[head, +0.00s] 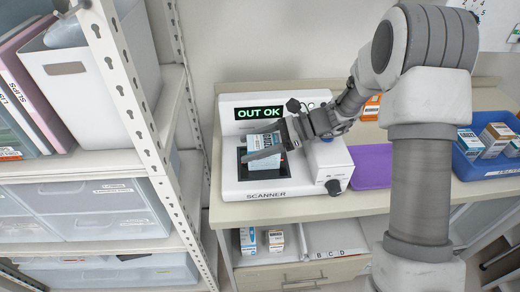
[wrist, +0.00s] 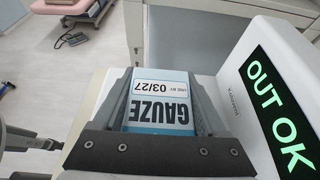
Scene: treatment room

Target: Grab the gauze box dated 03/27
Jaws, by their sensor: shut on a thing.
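The gauze box (head: 266,142) is white and blue and is held over the dark square recess of the white scanner (head: 300,180). In the wrist view the gauze box (wrist: 160,104) shows upside-down print reading GAUZE and USE BY 03/27. My gripper (head: 254,148) is shut on the box, with one finger on each side of it. In the wrist view my gripper (wrist: 160,80) has its dark fingers along both sides of the box. Whether the box touches the recess floor is hidden.
The scanner display (head: 258,112) reads OUT OK in green. A purple mat (head: 372,168) lies right of the scanner. A blue bin (head: 466,168) with several boxes stands at the right. A metal shelf post (head: 140,95) rises close on the left. Small boxes (head: 247,240) stand in a compartment below the counter.

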